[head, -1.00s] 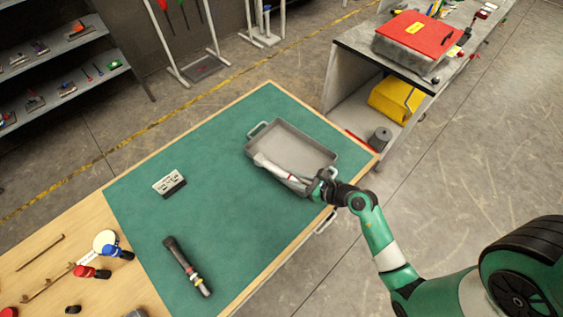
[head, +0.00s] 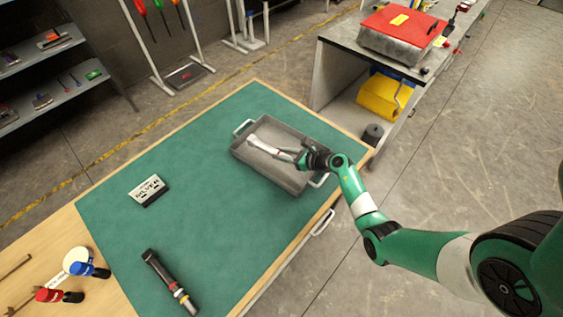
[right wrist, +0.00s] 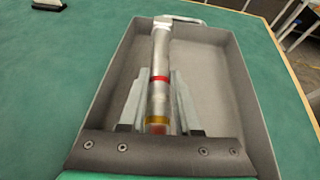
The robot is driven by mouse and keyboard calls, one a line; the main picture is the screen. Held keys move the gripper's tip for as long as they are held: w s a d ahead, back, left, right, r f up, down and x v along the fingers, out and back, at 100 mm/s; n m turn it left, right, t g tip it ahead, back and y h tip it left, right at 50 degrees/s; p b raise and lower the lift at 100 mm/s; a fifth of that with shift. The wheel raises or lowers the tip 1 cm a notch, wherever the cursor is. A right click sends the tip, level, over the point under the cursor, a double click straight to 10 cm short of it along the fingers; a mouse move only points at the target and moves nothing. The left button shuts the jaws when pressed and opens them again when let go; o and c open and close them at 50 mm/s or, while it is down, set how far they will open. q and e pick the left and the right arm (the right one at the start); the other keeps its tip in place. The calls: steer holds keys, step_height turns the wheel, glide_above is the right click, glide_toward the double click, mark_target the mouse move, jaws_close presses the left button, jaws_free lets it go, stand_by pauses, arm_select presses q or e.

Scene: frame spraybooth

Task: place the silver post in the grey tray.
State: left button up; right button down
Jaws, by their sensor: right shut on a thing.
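The silver post (head: 268,149) is a slim silver cylinder; the right wrist view shows a red band and a gold band on the post (right wrist: 160,62). My right gripper (head: 302,158) is shut on it, with a finger on each side of the post in the right wrist view (right wrist: 158,95). The grey tray (head: 298,181) lies on the green mat, with a handle at each end. The gripper and post are over the tray's inside in both views. I cannot tell whether the post touches the tray floor. My left gripper is not in view.
A dark post with bands (head: 170,283) lies on the green mat (head: 205,215) near the front. A small label sign (head: 149,191) stands to the left. Red and blue-capped items (head: 90,270) sit on the wood at lower left. The mat between is clear.

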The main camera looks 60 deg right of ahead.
mark_target(282, 163)
steer(key=f, duration=0.1)
steer(key=f+b, duration=0.2)
steer(key=shift+w+d+f, duration=0.15)
steer(key=shift+d+f, duration=0.1)
steer(key=shift+f, duration=0.1)
steer(key=shift+r, duration=0.1)
steer(key=c, duration=1.1)
jaws_free()
steer(key=o, duration=0.5)
